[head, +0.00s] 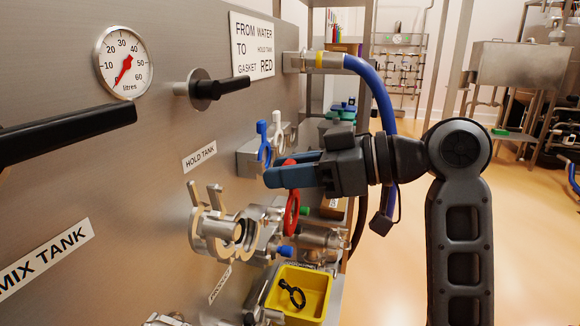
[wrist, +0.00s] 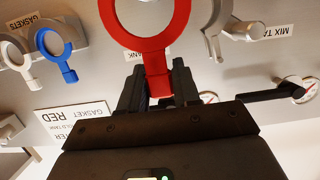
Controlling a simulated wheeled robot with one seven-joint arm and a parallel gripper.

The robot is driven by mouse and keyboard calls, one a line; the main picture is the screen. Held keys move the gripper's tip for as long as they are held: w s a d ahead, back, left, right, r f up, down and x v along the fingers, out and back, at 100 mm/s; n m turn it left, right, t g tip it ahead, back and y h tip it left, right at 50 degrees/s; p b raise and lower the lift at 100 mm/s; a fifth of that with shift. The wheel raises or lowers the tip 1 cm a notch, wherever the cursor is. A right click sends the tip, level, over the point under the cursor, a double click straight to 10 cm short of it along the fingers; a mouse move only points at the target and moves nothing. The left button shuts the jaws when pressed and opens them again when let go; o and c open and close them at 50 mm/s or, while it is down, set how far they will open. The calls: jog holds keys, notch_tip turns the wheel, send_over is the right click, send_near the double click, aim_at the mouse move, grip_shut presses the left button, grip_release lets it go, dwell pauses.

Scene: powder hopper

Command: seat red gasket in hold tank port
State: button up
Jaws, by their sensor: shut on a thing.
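My gripper (head: 288,172) is shut on the handle tab of the red gasket (head: 291,213). In the head view the ring hangs below the fingers. In the wrist view the red gasket (wrist: 152,43) extends beyond the fingertips (wrist: 157,82), its ring partly cut off by the frame edge. The hold tank port (head: 220,231), with an open clamp, sticks out of the panel below the HOLD TANK label (head: 199,156). The gasket is to the right of the port in the head view and appears apart from it. The port's sealing face is not clearly visible.
Blue (head: 264,145) and white (head: 277,128) gaskets stand on a panel rack (head: 246,158). A yellow bin (head: 318,304) holds a black gasket (head: 292,293). A blue hose (head: 381,91) curves down behind my arm. A black lever (head: 70,133) juts out at left. Open floor lies right.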

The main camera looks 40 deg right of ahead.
aim_at(295, 194)
jog(key=w+a+f+b, duration=0.4)
jog(key=w+a+f, duration=0.1)
jog(key=w, duration=0.2)
dwell(1.1)
jog(key=shift+d+f+b, duration=0.1)
jog(key=shift+f+b, duration=0.35)
jog(key=shift+b, duration=0.05)
dwell(0.6)
jog(key=o, duration=0.9)
jog(key=shift+v, duration=3.9)
